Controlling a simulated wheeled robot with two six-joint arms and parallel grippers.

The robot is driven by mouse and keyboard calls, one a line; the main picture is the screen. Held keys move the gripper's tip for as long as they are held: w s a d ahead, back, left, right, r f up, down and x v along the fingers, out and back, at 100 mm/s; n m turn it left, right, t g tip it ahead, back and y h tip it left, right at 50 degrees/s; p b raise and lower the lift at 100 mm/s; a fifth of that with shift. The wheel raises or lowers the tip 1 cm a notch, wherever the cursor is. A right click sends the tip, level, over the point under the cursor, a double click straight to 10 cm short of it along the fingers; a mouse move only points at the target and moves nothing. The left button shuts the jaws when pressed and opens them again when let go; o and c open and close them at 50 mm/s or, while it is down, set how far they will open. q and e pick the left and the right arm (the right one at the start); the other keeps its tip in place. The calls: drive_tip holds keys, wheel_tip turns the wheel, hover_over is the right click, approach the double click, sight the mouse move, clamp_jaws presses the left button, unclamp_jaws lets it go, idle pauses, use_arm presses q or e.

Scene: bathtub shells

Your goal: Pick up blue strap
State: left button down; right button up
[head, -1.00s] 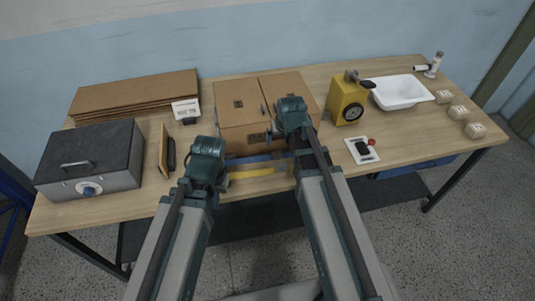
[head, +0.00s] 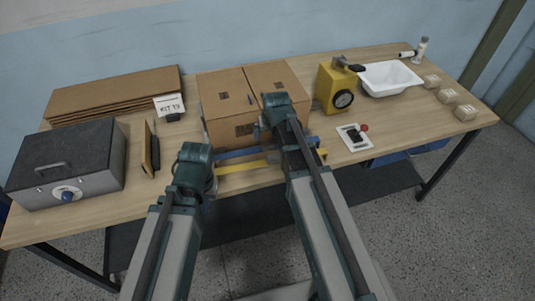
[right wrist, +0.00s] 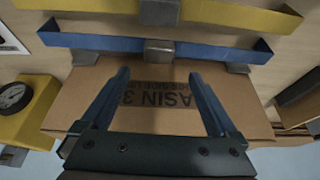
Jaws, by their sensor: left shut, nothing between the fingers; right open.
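The blue strap (head: 240,153) is a long thin bar in front of the carton; it crosses the upper part of the right wrist view (right wrist: 100,41), with its ends bent. My right gripper (right wrist: 158,76) is open and empty, its fingers spread over the carton's printed face, apart from the strap. In the head view my right arm hides part of the strap. My left gripper (head: 205,185) is shut and empty, left of the strap's left end; its fingertips are mostly hidden.
A yellow strap (head: 240,166) runs parallel, nearer the table's front edge. The closed carton (head: 225,95) stands behind both. A yellow gauge box (head: 328,95) and a switch plate (head: 352,142) are at the right. A grey metal box (head: 65,165) is at the left.

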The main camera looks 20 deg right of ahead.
sight(268, 143)
use_arm(q)
drive_tip(key=shift+f, duration=0.5)
use_arm(e)
drive_tip(key=shift+w+f, duration=0.25)
drive_tip(key=shift+f, duration=0.3)
use_arm(q)
drive_tip(key=shift+f, duration=0.15)
use_arm(e)
drive_tip(key=shift+f, duration=0.1)
drive_tip(key=b+x, duration=0.4)
drive_tip(key=b, duration=0.1)
drive_tip(key=shift+s+d+f, duration=0.15)
drive_tip(key=shift+s+f, duration=0.1)
drive_tip(key=shift+f, duration=0.2)
drive_tip(key=shift+w+f, duration=0.15)
drive_tip(key=shift+f, duration=0.05)
use_arm(q)
wheel_tip(268, 143, down, 5)
drive_tip(key=shift+r, duration=0.1)
use_arm(e)
drive_tip(key=shift+r, duration=0.1)
clamp_jaws()
use_arm(q)
drive_tip(key=shift+r, duration=0.1)
